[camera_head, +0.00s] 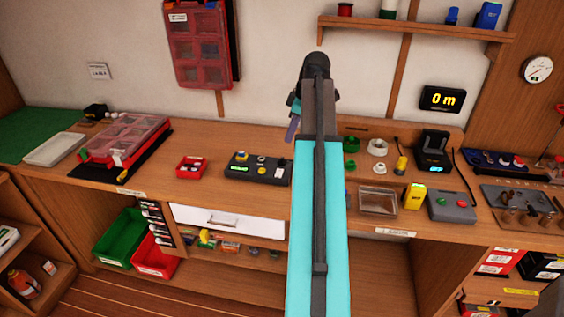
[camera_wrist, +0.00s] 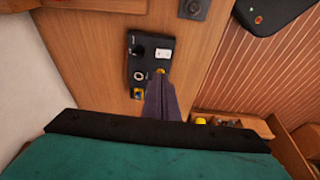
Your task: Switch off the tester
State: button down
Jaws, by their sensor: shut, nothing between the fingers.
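A black box (camera_head: 258,168) with a yellow knob, small buttons and a lit green display lies on the bench left of my arm; it looks like the tester, but its label is too small to read. My gripper (camera_head: 292,130) is shut and empty above the bench, right of this box and partly hidden by my arm. In the wrist view, the shut fingers (camera_wrist: 160,78) overlap the lower right of a black panel (camera_wrist: 148,62) with round sockets, a white part and yellow parts. I cannot tell whether this panel is the same box or whether the fingertips touch it.
A red tray (camera_head: 192,168) stands left of the box. Right of my arm are a grey box (camera_head: 452,205) with green and red buttons, a yellow device (camera_head: 414,197), a clear tray (camera_head: 378,200) and a black unit (camera_head: 432,150) with a blue display. A shelf (camera_head: 420,28) hangs above.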

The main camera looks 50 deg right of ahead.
jog(key=shift+f, duration=0.15)
jog(key=p, duration=0.3)
send_over(281, 171)
jog(key=shift+s+a+f, duration=0.1)
jog(key=shift+s+f, duration=0.1)
jog(key=shift+f, duration=2.15)
jog(key=shift+s+f, duration=0.2)
jog(key=shift+f, duration=2.15)
jog(key=shift+w+d+f+p, duration=0.15)
jog(key=shift+f+p, duration=0.25)
jog(key=shift+f, duration=0.55)
jog(key=shift+s+d+f+p, duration=0.1)
jog(key=shift+f+p, duration=0.25)
jog(key=shift+f, duration=0.6)
jog(key=shift+w+f, duration=0.1)
jog(key=shift+f, duration=0.05)
jog(key=shift+d+f+b, duration=0.15)
jog(key=shift+f+b, duration=0.25)
jog(key=shift+b, duration=0.3)
jog(key=shift+r, duration=0.2)
jog(key=shift+f, duration=0.1)
jog(key=shift+a, duration=0.2)
